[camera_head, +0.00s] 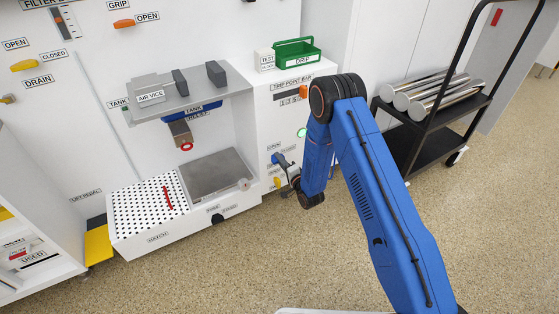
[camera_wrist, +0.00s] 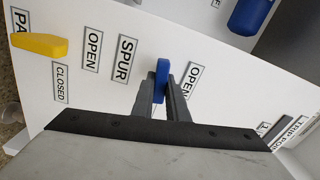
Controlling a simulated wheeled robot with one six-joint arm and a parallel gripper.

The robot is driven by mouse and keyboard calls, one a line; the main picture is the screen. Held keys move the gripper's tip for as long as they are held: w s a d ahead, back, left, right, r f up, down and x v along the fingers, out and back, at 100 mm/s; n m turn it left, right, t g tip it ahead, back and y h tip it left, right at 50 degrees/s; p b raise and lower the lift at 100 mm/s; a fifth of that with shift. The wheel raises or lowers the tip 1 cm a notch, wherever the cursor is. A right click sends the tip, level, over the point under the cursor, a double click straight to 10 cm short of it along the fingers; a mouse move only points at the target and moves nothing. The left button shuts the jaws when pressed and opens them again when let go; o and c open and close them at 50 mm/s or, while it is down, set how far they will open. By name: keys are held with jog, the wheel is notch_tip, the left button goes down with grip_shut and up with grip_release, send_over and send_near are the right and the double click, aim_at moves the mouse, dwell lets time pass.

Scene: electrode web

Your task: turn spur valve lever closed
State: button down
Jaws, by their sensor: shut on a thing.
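The spur valve lever is a blue handle (camera_wrist: 162,72) on a white panel, beside a SPUR label (camera_wrist: 126,58). An OPEN label (camera_wrist: 193,82) lies just right of it in the wrist view. My gripper (camera_wrist: 162,88) is shut on this lever, with one dark finger on each side. In the head view my gripper (camera_head: 286,164) reaches the lower front of the white cabinet, right of the grey plate. The lever is small there and partly hidden by my gripper. I see no CLOSED label for this lever; its exact angle is hard to tell.
A yellow lever (camera_wrist: 40,45) with OPEN and CLOSED labels is close by on the same panel. A perforated hatch (camera_head: 145,205) and grey plate (camera_head: 213,174) stand left of my gripper. A black cart (camera_head: 425,130) with metal cylinders is at right. The floor in front is clear.

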jog(key=shift+f+m, duration=0.1)
jog(key=shift+m, duration=0.9)
jog(key=shift+d, duration=0.1)
jog(key=c, duration=1.7)
grip_release()
jog(key=shift+c, duration=0.2)
jog(key=v, duration=1.7)
jog(key=shift+s+d, duration=0.1)
jog(key=shift+d, duration=0.05)
